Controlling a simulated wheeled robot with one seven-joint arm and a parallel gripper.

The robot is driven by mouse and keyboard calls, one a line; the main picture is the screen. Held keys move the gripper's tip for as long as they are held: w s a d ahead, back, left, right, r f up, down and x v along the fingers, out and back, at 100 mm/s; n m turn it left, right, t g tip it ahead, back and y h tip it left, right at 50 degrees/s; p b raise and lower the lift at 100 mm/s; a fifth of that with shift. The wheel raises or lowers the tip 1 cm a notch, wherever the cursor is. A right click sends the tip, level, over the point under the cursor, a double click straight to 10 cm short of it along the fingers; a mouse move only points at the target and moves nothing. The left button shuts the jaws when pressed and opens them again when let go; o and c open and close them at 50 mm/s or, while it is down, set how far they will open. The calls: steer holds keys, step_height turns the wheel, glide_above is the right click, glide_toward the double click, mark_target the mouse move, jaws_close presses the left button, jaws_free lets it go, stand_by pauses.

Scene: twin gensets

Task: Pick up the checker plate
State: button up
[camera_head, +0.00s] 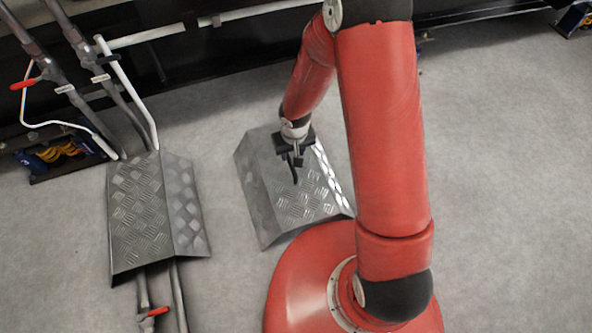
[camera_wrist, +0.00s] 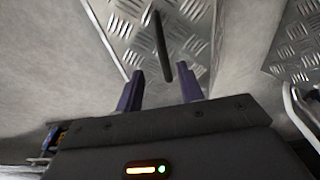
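A checker plate (camera_head: 310,195), a bent metal cover with a raised diamond pattern, sits on the floor in the middle of the head view. A dark bar-shaped handle (camera_wrist: 161,45) stands out over its top in the wrist view. My gripper (camera_head: 293,155) is just above this plate; its far side is partly hidden by my arm. In the wrist view the plate (camera_wrist: 122,28) lies beyond my gripper (camera_wrist: 162,76). The two purple fingers are apart, with the handle's end showing between them and gaps on both sides. I cannot tell whether either finger touches it.
A second checker plate (camera_head: 140,215) covers pipes on the left; it also shows in the wrist view (camera_wrist: 298,40). Pipes with red-handled valves (camera_head: 25,84) and a white bent pipe (camera_head: 130,95) rise behind it. The grey floor (camera_head: 510,180) on the right is clear.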

mark_target(290, 161)
steer(key=f, duration=0.2)
steer(key=w+f+b, duration=0.1)
steer(key=f, duration=0.2)
steer(key=a+f+b, duration=0.1)
steer(key=f, duration=0.2)
steer(key=shift+w, duration=0.2)
jaws_close()
steer(key=shift+r, duration=0.1)
stand_by(1.1)
